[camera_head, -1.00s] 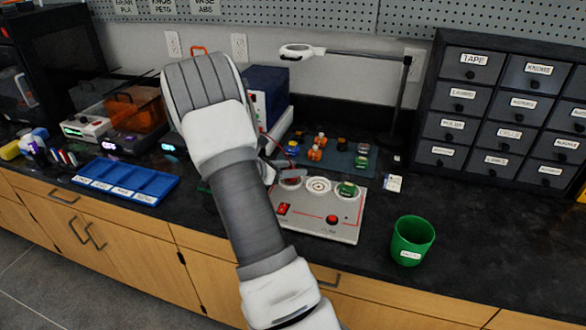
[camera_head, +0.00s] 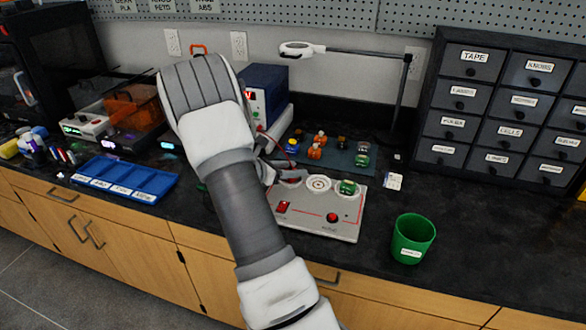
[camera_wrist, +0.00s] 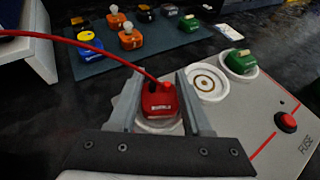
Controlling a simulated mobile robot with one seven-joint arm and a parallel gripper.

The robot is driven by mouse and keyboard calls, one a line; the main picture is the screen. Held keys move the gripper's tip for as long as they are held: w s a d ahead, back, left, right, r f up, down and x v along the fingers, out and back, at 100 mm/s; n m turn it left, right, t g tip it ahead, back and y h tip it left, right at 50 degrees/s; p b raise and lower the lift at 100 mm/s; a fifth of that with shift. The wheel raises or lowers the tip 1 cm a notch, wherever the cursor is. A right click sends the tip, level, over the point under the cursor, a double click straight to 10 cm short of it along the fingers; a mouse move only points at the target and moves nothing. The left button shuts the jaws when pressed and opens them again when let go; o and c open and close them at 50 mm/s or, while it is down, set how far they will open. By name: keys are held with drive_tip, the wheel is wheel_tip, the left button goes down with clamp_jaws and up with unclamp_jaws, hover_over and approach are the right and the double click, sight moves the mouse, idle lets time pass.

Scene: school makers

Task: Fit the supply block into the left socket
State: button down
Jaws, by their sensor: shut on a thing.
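The red supply block (camera_wrist: 159,103) has a red lead on its top. My gripper (camera_wrist: 158,76) is shut on it, one finger on each side, in the wrist view. The white ring of the left socket (camera_wrist: 158,127) shows directly under the block; I cannot tell whether the block is fully seated. In the head view my gripper (camera_head: 284,172) is low over the left end of the grey board (camera_head: 318,220), and my arm hides most of it. The middle socket (camera_wrist: 206,84) is empty. A green block (camera_wrist: 240,61) sits in the right socket.
A dark mat (camera_wrist: 135,39) with several coloured blocks lies behind the board. The red lead (camera_wrist: 85,43) runs to the left. A power supply (camera_head: 263,95) stands behind my gripper. A green cup (camera_head: 411,240) stands right of the board, with clear counter around it.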

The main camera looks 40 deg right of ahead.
drive_tip(key=shift+f, duration=0.2)
drive_tip(key=c, duration=0.6)
unclamp_jaws()
drive_tip(key=shift+a, duration=0.1)
drive_tip(key=shift+p+v, duration=2.2)
drive_tip(key=shift+v, duration=3.2)
drive_tip(key=shift+r, duration=0.1)
